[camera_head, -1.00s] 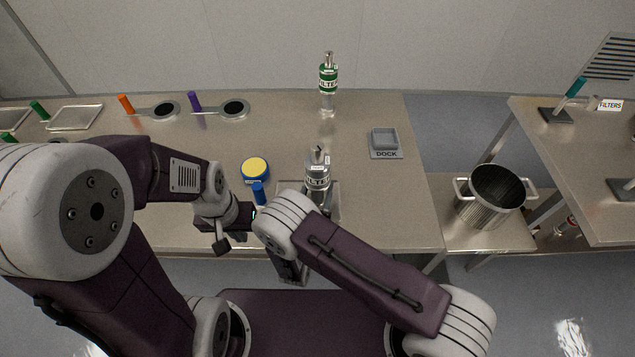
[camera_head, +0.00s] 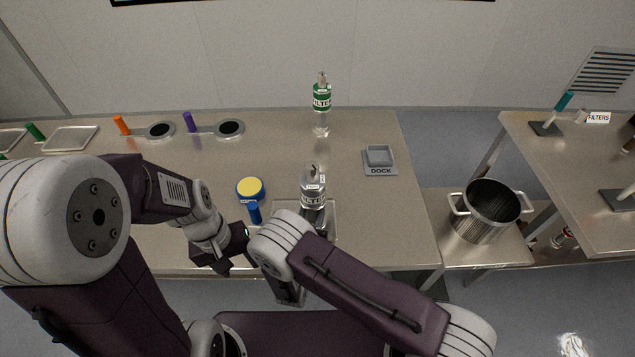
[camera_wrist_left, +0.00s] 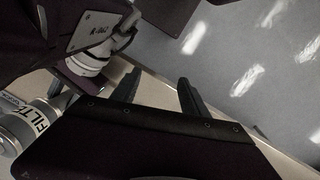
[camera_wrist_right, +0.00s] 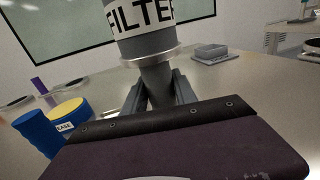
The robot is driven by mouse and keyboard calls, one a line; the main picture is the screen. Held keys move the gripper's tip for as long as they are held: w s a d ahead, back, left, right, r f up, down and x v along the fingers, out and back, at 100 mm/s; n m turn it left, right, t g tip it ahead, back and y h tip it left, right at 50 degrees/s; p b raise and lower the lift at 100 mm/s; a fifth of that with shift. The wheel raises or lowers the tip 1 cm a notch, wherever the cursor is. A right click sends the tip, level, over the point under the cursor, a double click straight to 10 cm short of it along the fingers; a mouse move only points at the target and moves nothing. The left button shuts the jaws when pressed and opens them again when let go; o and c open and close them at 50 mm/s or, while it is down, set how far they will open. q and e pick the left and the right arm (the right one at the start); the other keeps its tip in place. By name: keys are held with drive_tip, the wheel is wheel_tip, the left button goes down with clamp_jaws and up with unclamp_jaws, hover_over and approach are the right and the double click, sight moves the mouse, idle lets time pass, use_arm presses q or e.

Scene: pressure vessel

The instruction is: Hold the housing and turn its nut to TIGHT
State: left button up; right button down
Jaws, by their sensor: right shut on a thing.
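The grey housing (camera_head: 312,192) with a white FILTER label stands upright near the table's front edge, over a shallow tray (camera_head: 331,232). In the right wrist view its label and lower flange (camera_wrist_right: 150,58) show above a grey neck. My right gripper (camera_wrist_right: 160,88) is shut on that neck, one finger on each side; my arm hides it in the head view. The housing's top has a small tag, but I cannot make out the nut's setting. My left gripper (camera_head: 226,264) is open and empty, left of the housing and apart from it. The left wrist view shows its spread fingers (camera_wrist_left: 158,82).
A blue tub with yellow lid (camera_head: 250,189) and a blue-handled item (camera_head: 255,213) lie just left of the housing. A green-labelled filter (camera_head: 321,98) stands behind. The DOCK block (camera_head: 379,157) is at right. A pot (camera_head: 483,212) stands beyond the table's right end.

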use_arm(q)
drive_tip(key=d+n+h, duration=0.4)
drive_tip(key=n, duration=0.4)
drive_tip(key=n+t+h, duration=0.8)
drive_tip(key=n+h, duration=0.2)
drive_tip(key=n, duration=0.2)
approach(318, 164)
drive_tip(key=x, duration=1.1)
drive_tip(key=shift+w+d+f, duration=0.2)
drive_tip(key=shift+w+f, duration=0.05)
drive_tip(key=shift+w, duration=0.1)
drive_tip(key=shift+h, duration=0.3)
clamp_jaws()
